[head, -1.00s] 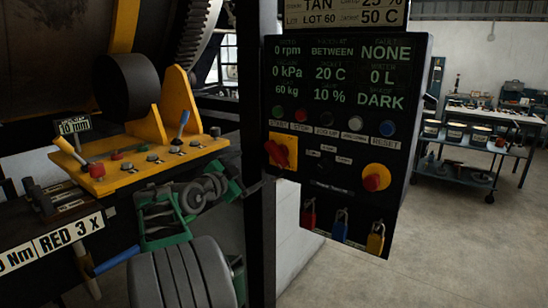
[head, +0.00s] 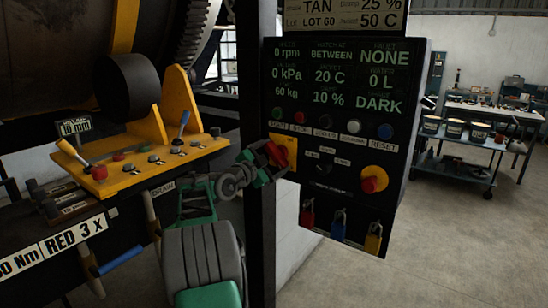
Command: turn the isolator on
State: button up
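The isolator is most likely the red rotary handle on a square yellow plate (head: 290,146) at the left edge of the black control panel (head: 345,205). My gripper (head: 268,162) is right at this plate in the head view, reaching in from the lower left and covering part of it. The red handle (head: 274,152) shows between the dark finger parts and looks slanted. I cannot tell whether the fingers touch it or how far apart they are. The panel's display reads 0 rpm, BETWEEN, NONE and DARK.
A red knob on a round yellow base (head: 372,180) is on the panel's right. Red, blue and yellow padlocks (head: 340,224) hang below. A dark post (head: 257,85) stands beside the panel. A yellow lever console (head: 150,160) is at left. A trolley (head: 455,165) stands behind on open floor.

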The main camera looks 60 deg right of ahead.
jog(key=c, duration=0.9)
jog(key=shift+o, duration=0.2)
jog(key=shift+f+n+b, duration=0.15)
jog(key=shift+n+b, duration=0.55)
jog(key=shift+n, duration=0.1)
jog(key=n+b, duration=0.1)
jog(key=n, duration=0.3)
jog(key=shift+b, duration=0.3)
jog(key=n, duration=0.6)
jog(key=shift+n+p, duration=0.3)
jog(key=shift+n, duration=0.1)
jog(key=n+p, duration=0.1)
jog(key=n, duration=0.2)
jog(key=shift+s+n+p, duration=0.1)
jog(key=shift+n+p, duration=0.45)
jog(key=shift+n, duration=0.75)
